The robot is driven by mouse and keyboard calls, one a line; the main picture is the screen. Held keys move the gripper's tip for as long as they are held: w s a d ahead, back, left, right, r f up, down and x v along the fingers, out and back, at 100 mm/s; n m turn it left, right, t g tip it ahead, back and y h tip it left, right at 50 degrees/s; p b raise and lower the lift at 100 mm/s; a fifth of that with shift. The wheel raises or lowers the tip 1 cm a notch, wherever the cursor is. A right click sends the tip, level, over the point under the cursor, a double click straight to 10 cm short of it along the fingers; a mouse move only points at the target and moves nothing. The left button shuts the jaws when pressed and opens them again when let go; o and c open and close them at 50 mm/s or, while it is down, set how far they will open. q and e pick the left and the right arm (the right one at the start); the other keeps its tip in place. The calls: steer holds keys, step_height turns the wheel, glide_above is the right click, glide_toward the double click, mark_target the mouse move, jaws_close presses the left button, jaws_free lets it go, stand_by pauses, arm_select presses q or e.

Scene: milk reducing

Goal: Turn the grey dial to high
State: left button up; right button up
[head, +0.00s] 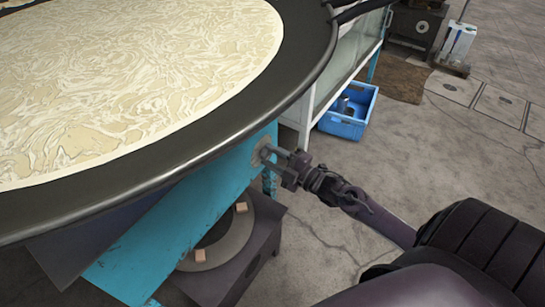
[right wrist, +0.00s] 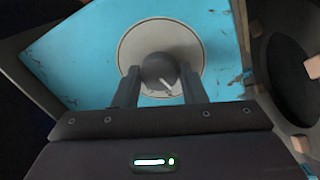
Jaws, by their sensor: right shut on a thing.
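The grey dial (right wrist: 160,73) sits on a pale round plate (right wrist: 135,42) on the blue panel (right wrist: 80,60). A light pointer line on the dial slants toward the lower right in the right wrist view. My right gripper (right wrist: 158,85) has one finger on each side of the dial and is shut on it. In the head view my right gripper (head: 268,157) reaches the blue panel (head: 225,190) from the right, and the dial is mostly hidden by the fingers. I cannot read any high or low marking. My left gripper is not in view.
A large dark pan (head: 315,62) of pale, creamy liquid (head: 130,80) overhangs the panel. A dark burner stand (head: 262,235) is below it. A blue crate (head: 345,128) stands on the floor behind, beside a glass cabinet (head: 350,50). The concrete floor at right is open.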

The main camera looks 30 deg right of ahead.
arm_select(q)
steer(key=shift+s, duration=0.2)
arm_select(e)
steer(key=shift+n, duration=1.2)
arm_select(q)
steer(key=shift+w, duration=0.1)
arm_select(e)
steer(key=o, duration=1)
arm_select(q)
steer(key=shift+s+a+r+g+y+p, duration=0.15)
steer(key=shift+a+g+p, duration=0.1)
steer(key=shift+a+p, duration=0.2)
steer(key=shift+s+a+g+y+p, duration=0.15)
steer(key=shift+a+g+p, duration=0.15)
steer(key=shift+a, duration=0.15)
arm_select(e)
steer(key=v, duration=0.8)
steer(key=shift+w, duration=0.1)
